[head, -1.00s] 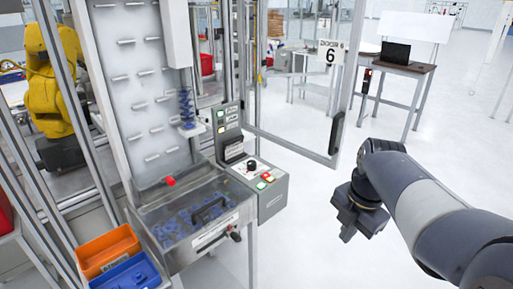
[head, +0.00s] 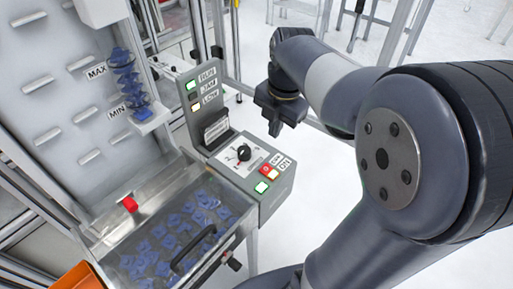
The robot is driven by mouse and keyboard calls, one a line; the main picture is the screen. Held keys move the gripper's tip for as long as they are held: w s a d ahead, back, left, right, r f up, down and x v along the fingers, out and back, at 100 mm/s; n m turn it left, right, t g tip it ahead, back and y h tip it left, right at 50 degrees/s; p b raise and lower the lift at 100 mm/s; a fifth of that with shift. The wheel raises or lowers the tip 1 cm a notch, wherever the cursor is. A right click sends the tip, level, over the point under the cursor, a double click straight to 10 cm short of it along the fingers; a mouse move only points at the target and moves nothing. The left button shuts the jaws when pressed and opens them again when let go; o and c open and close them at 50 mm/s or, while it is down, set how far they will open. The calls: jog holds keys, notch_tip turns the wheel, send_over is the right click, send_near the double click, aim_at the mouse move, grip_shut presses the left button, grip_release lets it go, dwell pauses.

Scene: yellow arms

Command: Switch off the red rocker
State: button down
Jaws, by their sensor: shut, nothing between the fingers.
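My gripper (head: 275,129) points down, shut and empty. It appears above and beyond the red switch in the head view, apart from the box. The tips are small and dark here.
A black knob (head: 243,152) stands on the same panel, with an upright indicator panel (head: 199,97) behind it. Open floor lies to the right.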

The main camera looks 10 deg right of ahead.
aim_at(266, 167)
jog(key=shift+s, duration=0.1)
dwell(0.3)
jog(key=f, duration=0.4)
jog(key=w+f, duration=0.1)
jog(key=f, duration=0.4)
jog(key=a+f+p, duration=0.1)
jog(key=f, duration=0.3)
jog(key=shift+w+f, duration=0.2)
jog(key=shift+f, duration=0.2)
